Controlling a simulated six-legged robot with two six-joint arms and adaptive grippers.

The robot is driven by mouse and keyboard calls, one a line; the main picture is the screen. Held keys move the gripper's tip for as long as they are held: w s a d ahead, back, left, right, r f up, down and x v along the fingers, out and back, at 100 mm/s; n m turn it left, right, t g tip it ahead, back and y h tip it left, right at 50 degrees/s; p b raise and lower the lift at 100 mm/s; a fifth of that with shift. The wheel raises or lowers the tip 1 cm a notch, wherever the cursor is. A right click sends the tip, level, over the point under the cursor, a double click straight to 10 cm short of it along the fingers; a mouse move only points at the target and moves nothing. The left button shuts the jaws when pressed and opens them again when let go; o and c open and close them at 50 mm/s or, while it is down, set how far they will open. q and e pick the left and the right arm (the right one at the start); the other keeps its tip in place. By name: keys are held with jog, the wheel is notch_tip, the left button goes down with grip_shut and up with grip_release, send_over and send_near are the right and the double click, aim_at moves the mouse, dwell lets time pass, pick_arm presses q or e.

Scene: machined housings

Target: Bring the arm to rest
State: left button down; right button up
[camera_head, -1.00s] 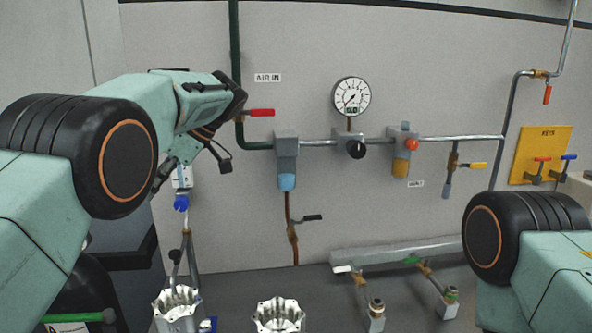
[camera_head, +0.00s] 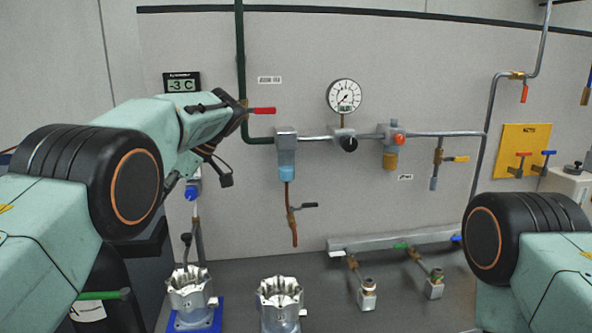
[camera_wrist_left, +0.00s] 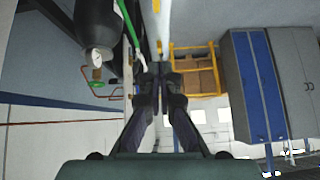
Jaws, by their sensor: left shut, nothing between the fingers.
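My left arm (camera_head: 150,130) is raised at the left of the head view, in front of the wall panel. Its far end is near the red valve handle (camera_head: 262,110), and I cannot tell whether they touch. In the left wrist view my left gripper (camera_wrist_left: 160,72) is shut, with its two dark fingers together and empty. Only the upper part of my right arm (camera_head: 535,250) shows at the lower right. Its gripper is out of view.
Two machined housings (camera_head: 190,290) (camera_head: 280,297) stand on the dark bench (camera_head: 330,275), the left one on a blue base. The panel carries pipes, a gauge (camera_head: 344,96) and valves. A yellow board (camera_head: 526,150) hangs at right. The wrist view shows blue-grey cabinets (camera_wrist_left: 262,85).

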pick_arm(q)
notch_tip(320, 180, down, 9)
jog(key=w+m+h, duration=0.1)
jog(key=w+m, duration=0.1)
jog(key=m, duration=0.1)
jog(key=s+d+f+m+h, duration=0.15)
jog(key=s+f+m, duration=0.25)
jog(key=f, duration=0.6)
jog(key=s+f+m+h, duration=0.25)
jog(key=s+f, duration=0.25)
jog(key=f, duration=0.6)
jog(key=s+d+f+m+h, duration=0.15)
jog(key=s+f, duration=0.25)
jog(key=s, duration=0.4)
jog(key=s+d+f+m+t+h, duration=0.1)
jog(key=s+f+m, duration=0.2)
jog(key=s+f, duration=0.3)
jog(key=s+d+f+m+h, duration=0.1)
jog(key=s+f+m, duration=0.15)
jog(key=s, duration=0.65)
jog(key=s+r+m, duration=0.3)
jog(key=s, duration=1.1)
notch_tip(320, 180, down, 18)
jog(key=b, duration=1.8)
jog(key=shift+w+a+t, duration=0.2)
jog(key=shift+w+t, duration=0.1)
jog(key=shift+t, duration=0.1)
pick_arm(e)
notch_tip(320, 180, down, 18)
jog(key=shift+w, duration=0.45)
